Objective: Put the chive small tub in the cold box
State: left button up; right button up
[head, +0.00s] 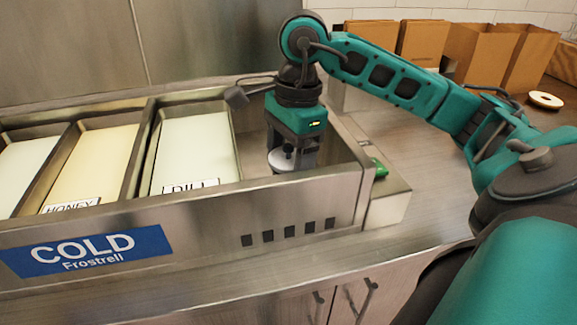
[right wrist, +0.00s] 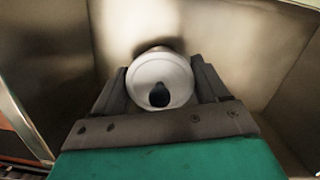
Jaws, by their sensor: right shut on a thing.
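The cold box (head: 300,212) is a steel unit with a blue COLD Frostrell label on its front. My right gripper (head: 290,168) points down into its bare right-hand compartment. It is shut on a small white tub (head: 281,159), partly hidden between the fingers. In the right wrist view the tub (right wrist: 161,82) shows its round white top with a dark mark, between the fingers (right wrist: 165,85). Steel compartment walls surround it. The tub's flavour label does not show, and I cannot tell whether its base touches the floor. My left gripper is not in view.
Pans labelled HONEY (head: 95,160) and DILL (head: 195,150) fill compartments left of the gripper. Brown paper bags (head: 422,42) and a tape roll (head: 545,100) stand on the counter at the back right. A green item (head: 379,168) sits at the box's right end.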

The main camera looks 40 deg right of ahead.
jog(key=shift+f, duration=0.65)
jog(key=shift+f, duration=0.15)
jog(key=o, duration=1.1)
